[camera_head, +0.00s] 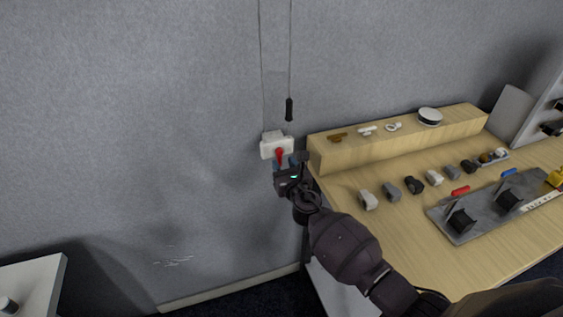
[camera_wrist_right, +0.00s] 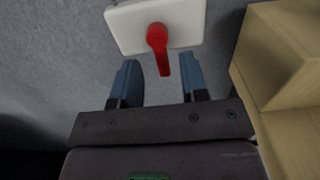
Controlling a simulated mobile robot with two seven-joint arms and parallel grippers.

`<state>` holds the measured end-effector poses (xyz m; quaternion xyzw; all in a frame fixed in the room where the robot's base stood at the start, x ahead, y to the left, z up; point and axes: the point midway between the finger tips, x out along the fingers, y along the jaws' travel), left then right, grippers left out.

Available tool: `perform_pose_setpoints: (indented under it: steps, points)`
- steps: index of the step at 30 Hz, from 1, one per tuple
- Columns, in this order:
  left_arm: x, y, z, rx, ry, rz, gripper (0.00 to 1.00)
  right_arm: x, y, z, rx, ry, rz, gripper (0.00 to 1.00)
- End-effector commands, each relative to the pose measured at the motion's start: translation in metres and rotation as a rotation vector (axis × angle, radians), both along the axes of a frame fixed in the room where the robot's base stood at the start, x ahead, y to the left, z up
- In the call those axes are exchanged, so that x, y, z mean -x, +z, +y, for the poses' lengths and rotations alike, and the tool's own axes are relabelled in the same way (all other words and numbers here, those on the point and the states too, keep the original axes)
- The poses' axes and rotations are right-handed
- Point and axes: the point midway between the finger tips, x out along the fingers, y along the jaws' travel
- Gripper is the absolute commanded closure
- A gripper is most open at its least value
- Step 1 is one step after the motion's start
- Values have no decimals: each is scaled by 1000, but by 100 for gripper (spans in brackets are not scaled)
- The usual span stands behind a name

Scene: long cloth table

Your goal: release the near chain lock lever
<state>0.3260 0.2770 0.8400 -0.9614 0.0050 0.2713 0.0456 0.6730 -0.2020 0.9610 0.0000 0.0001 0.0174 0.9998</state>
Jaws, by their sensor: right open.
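The chain lock is a white box on the grey wall, with a red lever (camera_head: 280,154) on its front. In the right wrist view the white box (camera_wrist_right: 185,22) is at the top and the red lever (camera_wrist_right: 158,46) hangs down from it, slightly tilted. My right gripper (camera_head: 286,166) is just below and in front of the box. In the right wrist view its blue fingers (camera_wrist_right: 158,78) are apart, with the lever's lower end between their tips and no clear contact on either side. My left gripper is not in view.
A cord with a black weight (camera_head: 289,109) hangs above the box. Right of it stands a wooden table (camera_head: 400,237) with a raised ledge (camera_head: 350,153) carrying small items. Several small blocks and a grey tray (camera_head: 450,233) lie on it. A white surface (camera_head: 35,280) is at lower left.

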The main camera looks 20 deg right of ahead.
Motion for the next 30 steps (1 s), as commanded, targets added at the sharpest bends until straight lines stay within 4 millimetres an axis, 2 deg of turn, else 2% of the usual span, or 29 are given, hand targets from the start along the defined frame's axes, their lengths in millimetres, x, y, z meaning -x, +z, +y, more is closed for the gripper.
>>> perform_pose_setpoints:
  steps: [6, 17, 20, 25, 30]
  points:
    - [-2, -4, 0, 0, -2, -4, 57, -20, -1, 0, 0, -1, 0, 60]
    - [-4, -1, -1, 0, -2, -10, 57, -24, 0, 1, 0, 0, 0, 60]
    - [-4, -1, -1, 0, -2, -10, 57, -24, 0, 1, 0, 0, 0, 72]
    - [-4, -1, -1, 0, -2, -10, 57, -24, 0, 1, 0, 0, 0, 98]
    - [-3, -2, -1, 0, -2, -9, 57, -24, 0, 1, -2, 0, 0, 100]
